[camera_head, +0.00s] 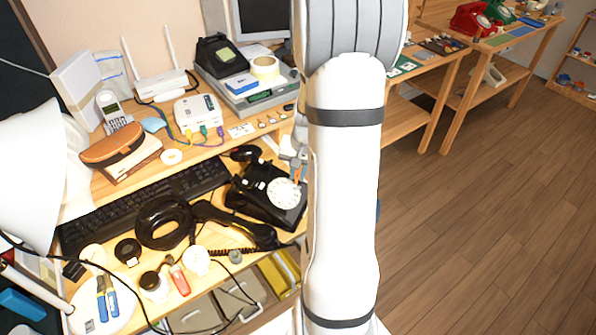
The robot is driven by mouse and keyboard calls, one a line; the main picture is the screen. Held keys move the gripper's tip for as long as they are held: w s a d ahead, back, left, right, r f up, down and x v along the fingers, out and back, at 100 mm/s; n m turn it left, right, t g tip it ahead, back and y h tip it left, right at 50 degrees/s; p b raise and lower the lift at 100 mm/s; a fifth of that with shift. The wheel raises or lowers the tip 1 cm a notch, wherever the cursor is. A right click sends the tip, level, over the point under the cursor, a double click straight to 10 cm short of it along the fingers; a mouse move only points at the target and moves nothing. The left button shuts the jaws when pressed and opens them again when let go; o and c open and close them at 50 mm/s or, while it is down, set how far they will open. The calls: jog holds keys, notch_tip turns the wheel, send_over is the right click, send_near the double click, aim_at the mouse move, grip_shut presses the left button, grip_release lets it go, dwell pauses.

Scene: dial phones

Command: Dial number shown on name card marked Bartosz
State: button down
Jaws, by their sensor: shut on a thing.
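A black dial phone (252,193) with a white rotary dial (284,193) stands on the lower desk surface, left of my arm. Its black handset (235,222) appears to lie off the phone, in front of it. My gripper (297,174) is just above the dial's upper right edge, partly hidden by my arm. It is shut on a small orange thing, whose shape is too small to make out. I cannot tell whether it touches the dial. A small white card (241,130) lies on the upper shelf; its writing is not legible, and no name Bartosz can be read.
A black keyboard (95,218), headphones (163,222) and several tools crowd the desk left of the phone. A router (162,85) and scale (255,98) stand on the shelf above. Red (468,20) and green phones stand on far tables. The wooden floor at right is clear.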

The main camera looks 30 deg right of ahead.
notch_tip(320, 180, up, 6)
jog(key=s+d+p, duration=0.1)
jog(key=s+p, duration=0.1)
jog(key=p, duration=0.2)
jog(key=shift+s+d+r, duration=0.2)
jog(key=shift+d, duration=0.1)
dwell(1.3)
